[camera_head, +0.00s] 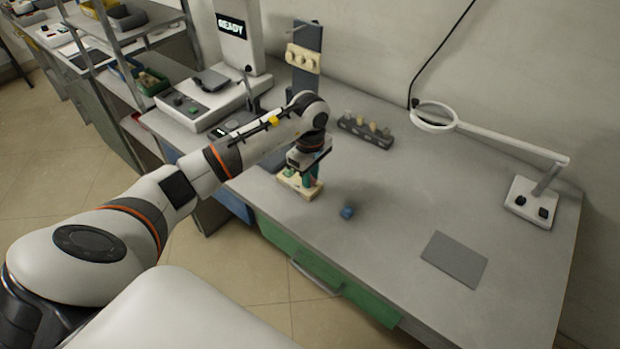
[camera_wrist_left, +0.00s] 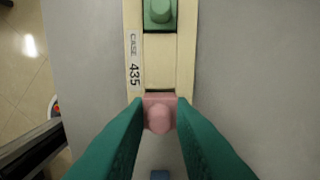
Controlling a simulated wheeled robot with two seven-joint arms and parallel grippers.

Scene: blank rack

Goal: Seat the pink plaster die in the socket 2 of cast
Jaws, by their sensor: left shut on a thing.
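The cast is a long cream block (camera_head: 297,187) near the table's front left edge, under my left gripper. In the wrist view the cast (camera_wrist_left: 160,62) carries the label "CASE 435", and a green die (camera_wrist_left: 159,12) sits in its upper socket. My left gripper (camera_wrist_left: 159,122) has its green fingers shut on the pink plaster die (camera_wrist_left: 158,113). The pink die is at the cast's lower end in that view; a dark recess edge shows just above it. I cannot tell whether it is in the socket or just over it. My right gripper is not in view.
A small blue piece (camera_head: 347,212) lies on the table right of the cast. A dark rack (camera_head: 365,131) with several pieces stands behind. A grey mat (camera_head: 454,261) and a magnifier lamp (camera_head: 531,203) are at the right. The table's middle is mostly clear.

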